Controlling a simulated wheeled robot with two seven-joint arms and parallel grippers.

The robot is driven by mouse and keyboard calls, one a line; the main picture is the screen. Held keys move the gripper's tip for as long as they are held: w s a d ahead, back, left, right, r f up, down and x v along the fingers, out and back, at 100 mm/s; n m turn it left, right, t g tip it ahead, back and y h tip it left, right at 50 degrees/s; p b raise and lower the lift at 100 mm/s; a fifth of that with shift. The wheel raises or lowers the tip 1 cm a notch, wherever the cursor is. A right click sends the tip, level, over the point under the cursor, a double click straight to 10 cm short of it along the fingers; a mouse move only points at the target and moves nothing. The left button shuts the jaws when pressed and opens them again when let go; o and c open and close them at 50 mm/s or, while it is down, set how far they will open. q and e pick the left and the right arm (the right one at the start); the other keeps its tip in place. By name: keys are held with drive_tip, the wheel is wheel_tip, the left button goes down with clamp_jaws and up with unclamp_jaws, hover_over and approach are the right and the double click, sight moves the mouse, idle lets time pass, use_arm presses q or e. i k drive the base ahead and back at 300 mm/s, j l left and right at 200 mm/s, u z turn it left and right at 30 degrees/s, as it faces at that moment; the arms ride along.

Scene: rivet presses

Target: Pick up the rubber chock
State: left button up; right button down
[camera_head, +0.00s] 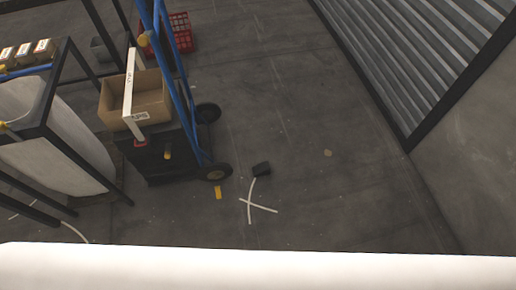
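Neither of my grippers shows in the head view. A broad white surface fills the bottom edge; I cannot tell what it is.
A blue hand truck (176,80) with black wheels stands left of the chock, beside an open cardboard box (152,97). A black frame (45,110) holds a white container at left. A red crate (181,33) lies behind. The floor to the right is clear up to a shutter (420,50).

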sight(263, 169)
drive_tip(key=i+l+u, duration=0.7)
drive_tip(key=i, duration=0.25)
drive_tip(key=i+l+u, duration=0.3)
drive_tip(key=i+l, duration=0.1)
